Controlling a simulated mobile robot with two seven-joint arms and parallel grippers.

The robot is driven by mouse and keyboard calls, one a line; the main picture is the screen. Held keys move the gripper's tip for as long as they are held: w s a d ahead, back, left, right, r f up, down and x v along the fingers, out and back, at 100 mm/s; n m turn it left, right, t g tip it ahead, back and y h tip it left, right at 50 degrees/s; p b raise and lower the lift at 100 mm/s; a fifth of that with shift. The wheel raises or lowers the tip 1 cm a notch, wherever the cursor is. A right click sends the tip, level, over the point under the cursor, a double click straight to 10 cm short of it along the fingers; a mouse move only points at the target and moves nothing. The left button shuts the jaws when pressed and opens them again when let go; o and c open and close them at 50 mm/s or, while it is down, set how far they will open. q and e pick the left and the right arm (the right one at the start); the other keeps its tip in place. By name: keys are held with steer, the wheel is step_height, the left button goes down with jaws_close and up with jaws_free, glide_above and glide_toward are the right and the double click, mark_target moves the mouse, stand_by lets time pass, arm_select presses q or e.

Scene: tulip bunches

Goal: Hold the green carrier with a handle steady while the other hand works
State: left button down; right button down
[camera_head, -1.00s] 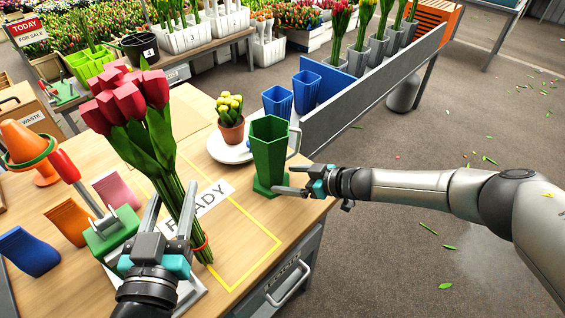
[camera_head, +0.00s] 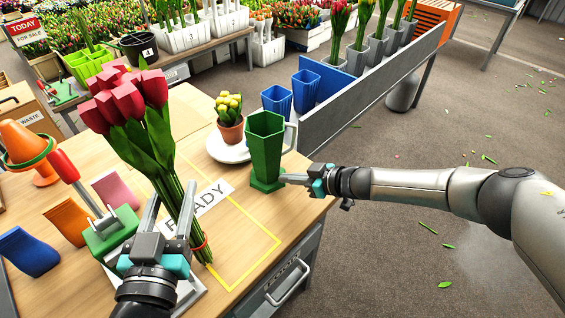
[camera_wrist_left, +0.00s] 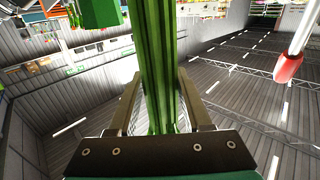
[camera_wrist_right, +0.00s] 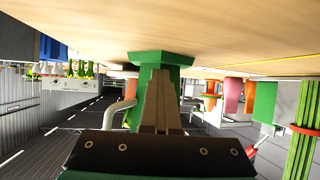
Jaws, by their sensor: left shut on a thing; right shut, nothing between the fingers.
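The green carrier (camera_head: 263,150) stands upright at the table's right edge, its pale handle (camera_head: 292,137) to the right. My right gripper (camera_head: 284,180) is shut and empty, with its tips low against or right beside the carrier. In the right wrist view the closed fingers (camera_wrist_right: 158,92) overlap the carrier's body, and its wide foot (camera_wrist_right: 160,58) is at the top; whether they touch is unclear. My left gripper (camera_head: 172,222) is shut on the stems of a red tulip bunch (camera_head: 126,105), upright above the table. The stems (camera_wrist_left: 158,60) run between its fingers in the left wrist view.
A white plate (camera_head: 222,152) with a potted yellow tulip (camera_head: 230,122) sits just left of the carrier. A READY card (camera_head: 205,205) and yellow tape outline mark the table's front. Blue pots (camera_head: 278,100) stand behind.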

steer(key=c, duration=1.5)
jaws_free()
steer(key=shift+c, duration=0.2)
steer(key=o, duration=1.5)
steer(key=shift+o, duration=0.2)
